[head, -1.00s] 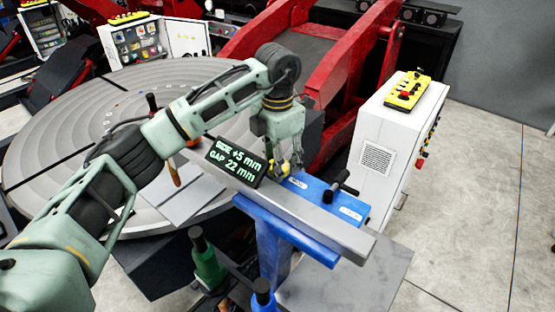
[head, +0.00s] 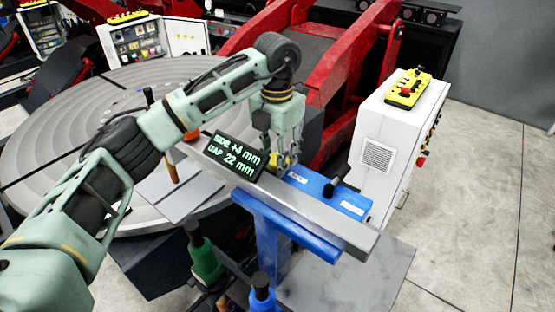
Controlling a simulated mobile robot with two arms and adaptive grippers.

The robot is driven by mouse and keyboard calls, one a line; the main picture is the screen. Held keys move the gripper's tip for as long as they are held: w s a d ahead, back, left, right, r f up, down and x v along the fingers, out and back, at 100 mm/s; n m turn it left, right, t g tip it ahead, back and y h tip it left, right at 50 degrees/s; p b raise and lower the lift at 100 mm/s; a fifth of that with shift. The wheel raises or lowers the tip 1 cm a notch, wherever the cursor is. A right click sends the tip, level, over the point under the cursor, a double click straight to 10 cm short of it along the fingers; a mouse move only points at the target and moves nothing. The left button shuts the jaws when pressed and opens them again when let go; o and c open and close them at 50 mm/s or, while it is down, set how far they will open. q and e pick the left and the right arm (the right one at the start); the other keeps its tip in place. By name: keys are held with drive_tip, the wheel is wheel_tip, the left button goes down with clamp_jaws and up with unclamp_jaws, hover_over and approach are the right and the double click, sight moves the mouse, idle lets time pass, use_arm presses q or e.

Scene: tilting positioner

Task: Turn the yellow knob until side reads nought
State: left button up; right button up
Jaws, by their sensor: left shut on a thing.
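The yellow knob (head: 279,160) sits at the near-left end of the blue fixture (head: 318,190). My left gripper (head: 282,158) points down over it and is shut on it; the fingers hide part of the knob. The black display (head: 233,157) beside the gripper reads "SIDE +4 mm" and "GAP 22 mm" in green. A grey bar (head: 310,213) lies along the blue stand, in front of the blue fixture. My right gripper does not show.
A black-handled knob (head: 333,186) stands on the blue fixture. A white control cabinet (head: 375,155) with a yellow pendant (head: 408,90) stands to the right. The large round grey table (head: 60,130) lies behind my left arm. A green post (head: 204,255) stands in front.

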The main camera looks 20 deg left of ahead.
use_arm(q)
drive_tip(key=n+b, duration=0.4)
drive_tip(key=n, duration=0.2)
drive_tip(key=shift+a+n, duration=0.15)
drive_tip(key=shift+n, duration=0.15)
drive_tip(key=n+b, duration=0.1)
drive_tip(key=n, duration=0.2)
drive_tip(key=shift+s+n+b, duration=0.1)
drive_tip(key=shift+n+b, duration=0.6)
drive_tip(key=shift+n, duration=0.5)
